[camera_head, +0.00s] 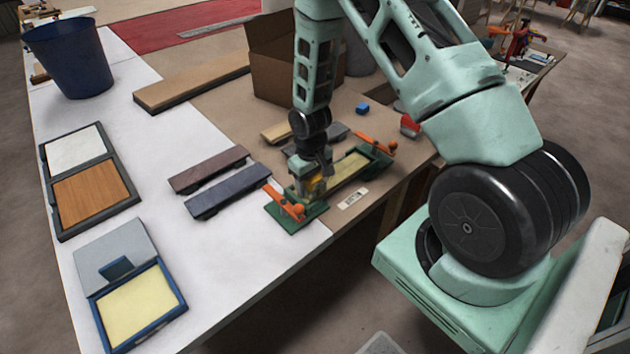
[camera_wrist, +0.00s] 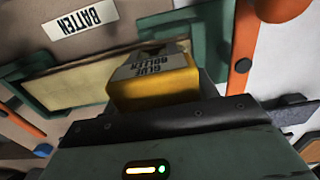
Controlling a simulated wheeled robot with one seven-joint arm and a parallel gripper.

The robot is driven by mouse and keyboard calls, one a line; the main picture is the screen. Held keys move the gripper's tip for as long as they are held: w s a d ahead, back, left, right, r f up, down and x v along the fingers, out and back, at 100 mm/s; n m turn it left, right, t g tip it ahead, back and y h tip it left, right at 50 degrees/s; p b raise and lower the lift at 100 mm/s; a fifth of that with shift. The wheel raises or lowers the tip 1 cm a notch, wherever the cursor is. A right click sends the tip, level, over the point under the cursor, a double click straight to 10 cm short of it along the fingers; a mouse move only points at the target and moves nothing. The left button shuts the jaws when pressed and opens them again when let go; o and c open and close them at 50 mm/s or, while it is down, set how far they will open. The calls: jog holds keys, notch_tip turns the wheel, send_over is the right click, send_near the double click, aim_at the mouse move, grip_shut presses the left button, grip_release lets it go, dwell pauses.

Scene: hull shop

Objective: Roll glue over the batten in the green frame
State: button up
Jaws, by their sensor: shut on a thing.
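My gripper (camera_head: 313,178) is shut on the glue roller, just above the near end of the green frame. The roller's yellow body (camera_wrist: 150,90) with its "GLUE ROLLER" label shows in the wrist view; its rolling part is hidden. The pale batten (camera_head: 345,170) lies in the green frame (camera_head: 298,217), partly hidden by my gripper. It also shows in the wrist view (camera_wrist: 65,82), beside the roller. Orange clamps (camera_head: 284,203) sit at both frame ends. I cannot tell whether the roller touches the batten. A blue tray (camera_head: 180,300) with a pale yellow pad lies at the front left.
A "BATTEN" label (camera_head: 353,198) lies by the frame. Brown (camera_head: 208,170) and grey (camera_head: 229,191) bars lie left of it. A dark tray (camera_head: 66,232), a blue bin (camera_head: 70,58) and a cardboard box (camera_head: 280,55) stand farther off. White table is clear at front.

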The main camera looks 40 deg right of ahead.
jog(key=shift+w+d+f, duration=0.1)
jog(key=shift+w+d, duration=0.05)
jog(key=shift+d, duration=2.8)
notch_tip(320, 180, up, 7)
jog(key=p, duration=0.5)
jog(key=shift+p, duration=0.3)
jog(key=shift+s+a+r, duration=0.1)
jog(key=shift+a+r, duration=0.1)
jog(key=shift+a, duration=1.05)
jog(key=shift+s+a+r, duration=0.1)
jog(key=shift+a+r, duration=0.05)
jog(key=shift+a, duration=1.05)
jog(key=shift+a+r, duration=0.2)
jog(key=shift+a, duration=1.05)
jog(key=shift+f, duration=0.1)
